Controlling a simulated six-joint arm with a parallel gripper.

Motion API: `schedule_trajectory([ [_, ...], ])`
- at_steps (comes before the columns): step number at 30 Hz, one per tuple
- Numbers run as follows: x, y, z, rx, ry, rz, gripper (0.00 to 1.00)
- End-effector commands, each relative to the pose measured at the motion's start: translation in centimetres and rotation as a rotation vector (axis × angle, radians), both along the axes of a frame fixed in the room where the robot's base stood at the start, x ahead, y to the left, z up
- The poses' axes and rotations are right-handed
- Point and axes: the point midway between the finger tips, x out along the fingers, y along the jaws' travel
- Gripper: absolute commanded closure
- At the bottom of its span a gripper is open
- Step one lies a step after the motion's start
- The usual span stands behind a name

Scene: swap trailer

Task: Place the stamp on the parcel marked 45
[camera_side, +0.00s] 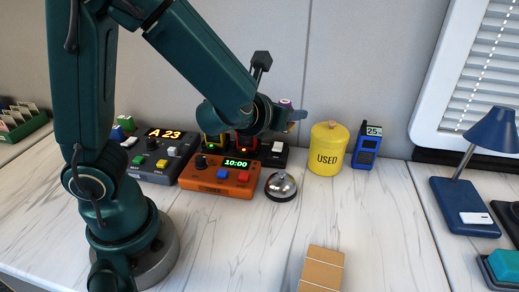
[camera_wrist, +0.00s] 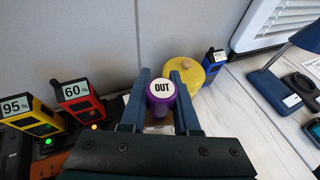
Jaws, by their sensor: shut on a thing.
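A purple round-topped stamp handle with a white "OUT" label (camera_wrist: 161,88) is between the fingers of my gripper (camera_wrist: 166,92), which is shut on it. In the side view my gripper (camera_side: 294,115) holds the stamp (camera_side: 286,103) in the air, above the back of the counter. A tan cardboard parcel (camera_side: 322,268) lies at the bottom of the side view, partly cut off by the frame. No number 45 can be read on it.
A yellow tin marked "USED" (camera_side: 327,150) and a blue device showing 25 (camera_side: 367,147) stand at the back. A blue lamp (camera_side: 473,200) is right. The counter's middle right is clear.

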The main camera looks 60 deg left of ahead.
Motion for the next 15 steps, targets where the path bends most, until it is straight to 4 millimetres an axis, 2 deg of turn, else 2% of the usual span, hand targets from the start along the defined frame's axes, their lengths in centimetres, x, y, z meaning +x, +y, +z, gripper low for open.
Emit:
schedule_trajectory([
  [1,-0.3,-1.0,1.3,-0.008,-0.013,-0.024,1.0],
  [4,-1.3,-2.6,2.7,-0.01,-0.011,-0.07,1.0],
  [15,-4.4,-6.3,5.2,-0.003,-0.004,-0.205,1.0],
])
